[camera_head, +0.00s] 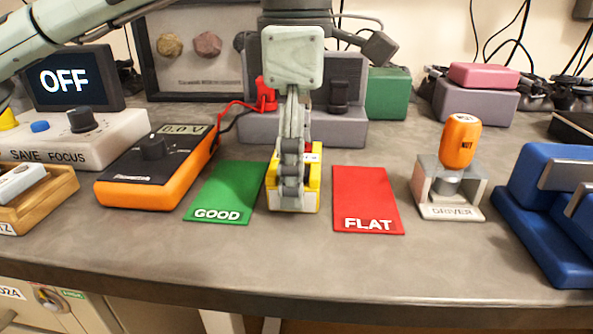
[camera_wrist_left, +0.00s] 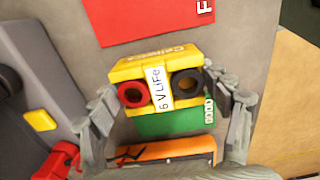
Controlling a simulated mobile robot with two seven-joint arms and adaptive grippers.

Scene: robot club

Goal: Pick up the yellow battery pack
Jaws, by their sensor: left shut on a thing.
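The yellow battery pack (camera_head: 312,196) is between the green GOOD mat and the red FLAT mat in the head view. My left gripper (camera_head: 291,190) comes down over it from above and hides much of it. In the left wrist view the battery pack (camera_wrist_left: 185,67) shows a red and a black round terminal and a white "6 V LiFe" label. The left gripper's fingers (camera_wrist_left: 166,100) are closed on its two sides. I cannot tell whether the pack touches the table. My right gripper is not in view.
The green GOOD mat (camera_head: 225,192) and red FLAT mat (camera_head: 366,198) lie bare on either side. An orange meter (camera_head: 112,190) is at left, a DRIVER stand (camera_head: 451,212) at right, and a grey device (camera_head: 345,125) behind. The table front is clear.

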